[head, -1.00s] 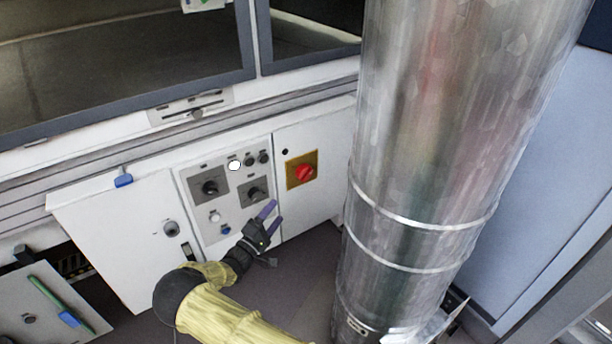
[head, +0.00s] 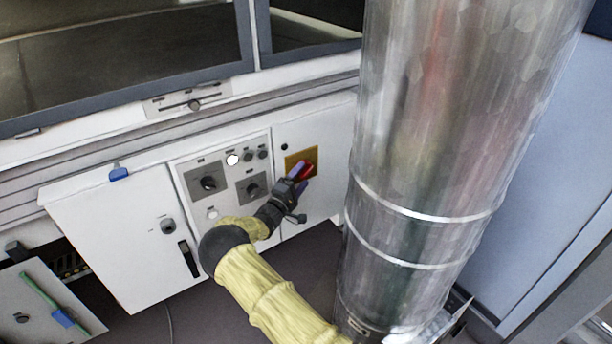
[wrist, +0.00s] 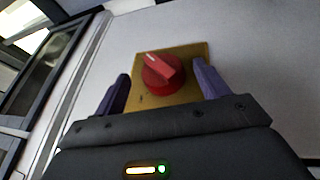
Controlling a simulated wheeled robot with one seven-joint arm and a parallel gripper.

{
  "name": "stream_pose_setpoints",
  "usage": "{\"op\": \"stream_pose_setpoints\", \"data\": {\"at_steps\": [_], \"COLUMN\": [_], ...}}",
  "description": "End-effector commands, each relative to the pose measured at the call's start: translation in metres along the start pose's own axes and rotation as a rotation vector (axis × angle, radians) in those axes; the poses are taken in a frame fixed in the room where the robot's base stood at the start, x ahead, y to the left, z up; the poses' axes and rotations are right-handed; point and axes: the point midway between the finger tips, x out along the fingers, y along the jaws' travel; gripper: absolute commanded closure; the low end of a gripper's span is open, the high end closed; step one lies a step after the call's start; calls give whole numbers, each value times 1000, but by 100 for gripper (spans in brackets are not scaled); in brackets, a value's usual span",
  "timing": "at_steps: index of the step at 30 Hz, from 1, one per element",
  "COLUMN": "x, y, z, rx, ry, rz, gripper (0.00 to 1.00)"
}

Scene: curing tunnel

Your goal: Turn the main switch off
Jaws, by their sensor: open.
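The main switch is a red rotary knob (wrist: 162,73) on a yellow square plate (wrist: 190,53), set in a white cabinet front. In the wrist view the knob's raised grip bar lies tilted, running from upper left to lower right. In the head view the knob (head: 305,170) is partly hidden by my gripper, and the yellow plate (head: 312,155) shows above it. My gripper (wrist: 160,92) is open, with one purple finger on each side of the knob. The fingers look apart from the knob; the exact depth between them and it is unclear.
A large metal duct (head: 430,130) stands close on the right. A white cabinet door (head: 110,230) is at left.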

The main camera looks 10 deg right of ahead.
Motion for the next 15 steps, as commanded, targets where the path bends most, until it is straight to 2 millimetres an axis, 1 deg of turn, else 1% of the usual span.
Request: {"op": "stream_pose_setpoints", "data": {"at_steps": [1,3,6,15], "x": [8,16,23,25], "y": [-2,-1,0,1], "z": [0,0,0,-1], "rx": [3,2,1,0], "ry": [-2,-1,0,1], "rz": [0,0,0,0], "gripper": [26,26,26,26]}}
